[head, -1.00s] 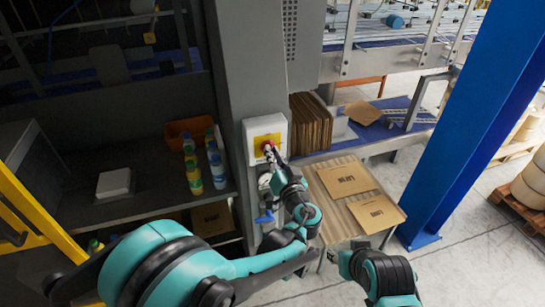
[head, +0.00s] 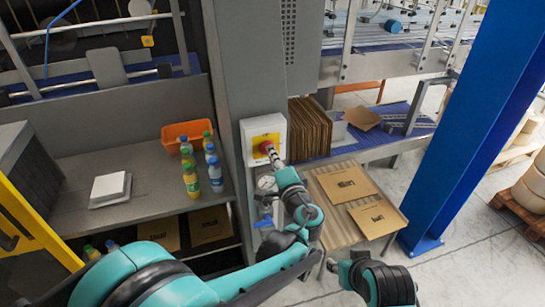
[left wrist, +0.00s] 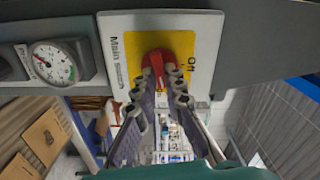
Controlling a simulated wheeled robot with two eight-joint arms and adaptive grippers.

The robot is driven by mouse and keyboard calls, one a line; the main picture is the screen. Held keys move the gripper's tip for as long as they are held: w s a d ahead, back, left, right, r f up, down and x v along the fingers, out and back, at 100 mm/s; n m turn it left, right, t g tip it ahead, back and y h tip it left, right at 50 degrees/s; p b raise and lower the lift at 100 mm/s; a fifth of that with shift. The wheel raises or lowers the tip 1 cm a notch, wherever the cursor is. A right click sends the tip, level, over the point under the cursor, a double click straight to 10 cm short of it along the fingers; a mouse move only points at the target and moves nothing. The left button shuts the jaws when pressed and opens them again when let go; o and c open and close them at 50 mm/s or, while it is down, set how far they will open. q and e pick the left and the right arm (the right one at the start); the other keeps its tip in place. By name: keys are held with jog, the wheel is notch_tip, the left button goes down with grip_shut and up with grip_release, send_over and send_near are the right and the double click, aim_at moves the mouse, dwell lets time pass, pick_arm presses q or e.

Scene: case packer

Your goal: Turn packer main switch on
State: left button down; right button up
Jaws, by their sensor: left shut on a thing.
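The main switch is a red knob (head: 266,147) on a yellow plate (head: 258,139), set in a white box (head: 246,131) on the grey machine column. My left gripper (head: 271,155) reaches the knob from the front and covers part of it. In the left wrist view, the red knob (left wrist: 157,66) sits between the two fingertips of my left gripper (left wrist: 160,92), which are shut on it. The yellow plate (left wrist: 200,48) bears sideways lettering, with "Off" close to the knob and "Main" on the white part.
A round gauge (left wrist: 50,63) sits beside the switch box. A grey shelf (head: 140,160) at left holds several bottles, an orange bin (head: 187,133) and a white block (head: 110,188). Flat cartons (head: 345,184) lie on a ridged table at right, near a blue post (head: 470,110).

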pick_arm(q)
jog(key=shift+m, duration=1.1)
jog(key=c, duration=1.9)
grip_release()
jog(key=shift+w, duration=0.1)
